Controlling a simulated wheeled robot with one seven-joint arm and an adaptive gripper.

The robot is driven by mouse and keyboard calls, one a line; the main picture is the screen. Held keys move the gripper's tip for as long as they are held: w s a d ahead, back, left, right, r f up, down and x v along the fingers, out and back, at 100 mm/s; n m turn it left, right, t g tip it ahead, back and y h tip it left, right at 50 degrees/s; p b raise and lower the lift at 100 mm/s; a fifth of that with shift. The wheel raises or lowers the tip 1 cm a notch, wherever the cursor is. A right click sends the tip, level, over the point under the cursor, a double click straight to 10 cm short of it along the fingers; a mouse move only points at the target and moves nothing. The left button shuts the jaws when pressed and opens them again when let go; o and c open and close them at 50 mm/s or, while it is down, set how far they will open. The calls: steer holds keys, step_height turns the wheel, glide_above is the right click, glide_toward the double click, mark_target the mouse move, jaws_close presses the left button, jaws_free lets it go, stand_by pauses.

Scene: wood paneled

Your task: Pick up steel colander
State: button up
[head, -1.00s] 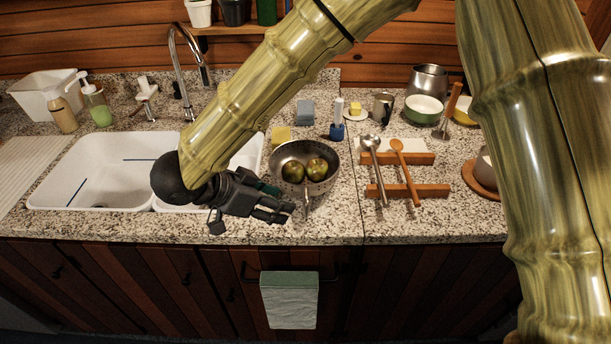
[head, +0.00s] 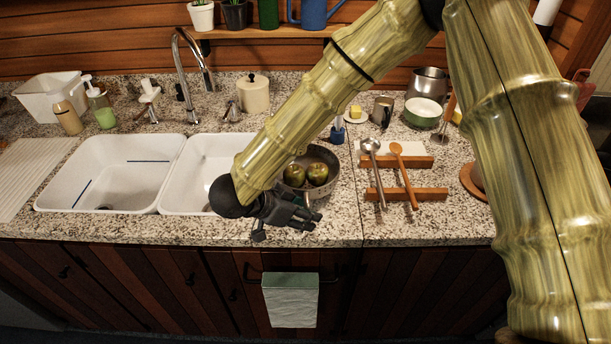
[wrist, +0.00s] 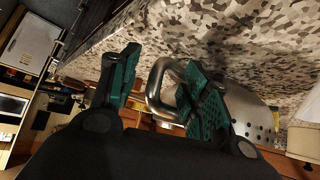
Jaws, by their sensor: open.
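The steel colander (head: 335,172) sits on the granite counter right of the sink, with two greenish-brown apples (head: 318,174) in it. My arm hides its left and back parts in the head view. My gripper (head: 313,220) is low over the counter at the colander's front, by its handle side. In the wrist view my gripper (wrist: 163,86) is open, with a finger on each side of the picture. The colander's looped handle (wrist: 156,88) shows between the fingers, nearer the right one. The perforated bowl (wrist: 262,122) is behind the right finger. I cannot tell whether a finger touches the handle.
The double white sink (head: 110,165) is on the left. A wooden rack (head: 425,194) holding a ladle (head: 373,162) and a wooden spoon (head: 404,172) stands close to the colander's right. A blue-handled brush (head: 337,132) stands behind. The counter's front edge is near my gripper.

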jaws_close()
steer(key=shift+r, duration=0.1)
stand_by(0.5)
